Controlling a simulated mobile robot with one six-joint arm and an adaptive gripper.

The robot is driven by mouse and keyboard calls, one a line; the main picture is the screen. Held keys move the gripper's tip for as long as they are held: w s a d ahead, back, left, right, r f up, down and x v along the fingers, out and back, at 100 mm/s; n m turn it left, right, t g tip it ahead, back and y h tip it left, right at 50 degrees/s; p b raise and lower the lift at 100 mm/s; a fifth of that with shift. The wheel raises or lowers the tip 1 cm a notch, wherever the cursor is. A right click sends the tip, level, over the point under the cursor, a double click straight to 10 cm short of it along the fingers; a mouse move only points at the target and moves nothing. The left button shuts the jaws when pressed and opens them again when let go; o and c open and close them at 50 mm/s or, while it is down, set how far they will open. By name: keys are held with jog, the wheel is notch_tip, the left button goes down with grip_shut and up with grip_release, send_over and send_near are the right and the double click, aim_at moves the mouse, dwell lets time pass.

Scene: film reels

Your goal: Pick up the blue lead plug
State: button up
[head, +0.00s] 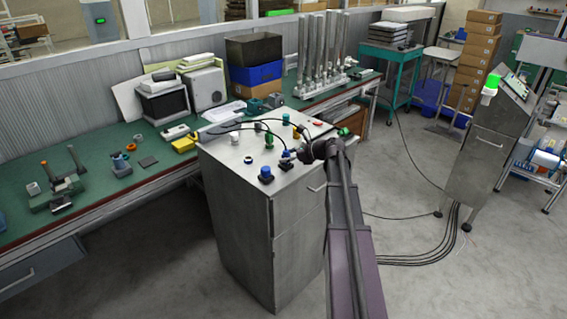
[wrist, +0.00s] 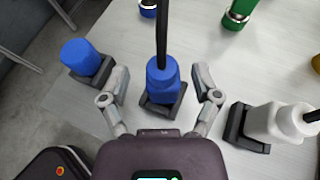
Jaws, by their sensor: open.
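The blue lead plug (wrist: 162,88) sits upright in a black holder in the wrist view, with a black lead rising from its top. My gripper (wrist: 160,78) is open, with one finger on each side of this plug and a gap visible on both sides. In the head view my gripper (head: 304,155) is over the near right part of the cabinet top, close to a small blue plug (head: 286,154). A second blue piece (wrist: 80,56) without a visible lead stands in a black holder to the left; it also shows in the head view (head: 266,173).
A white plug (wrist: 272,122) with a black lead is close on the right. A green plug (wrist: 238,12) stands farther back. These stand on the metal cabinet top (head: 225,152). A green workbench (head: 100,190) with tools runs behind it.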

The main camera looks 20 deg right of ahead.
aim_at(286, 154)
dwell(0.4)
grip_shut()
jog(key=shift+r, duration=0.1)
notch_tip(286, 154, up, 3)
jog(key=p, duration=0.3)
jog(key=s+r+p, duration=0.2)
jog(key=s, duration=1.4)
jog(key=shift+d, duration=0.45)
jog(key=shift+f, duration=0.1)
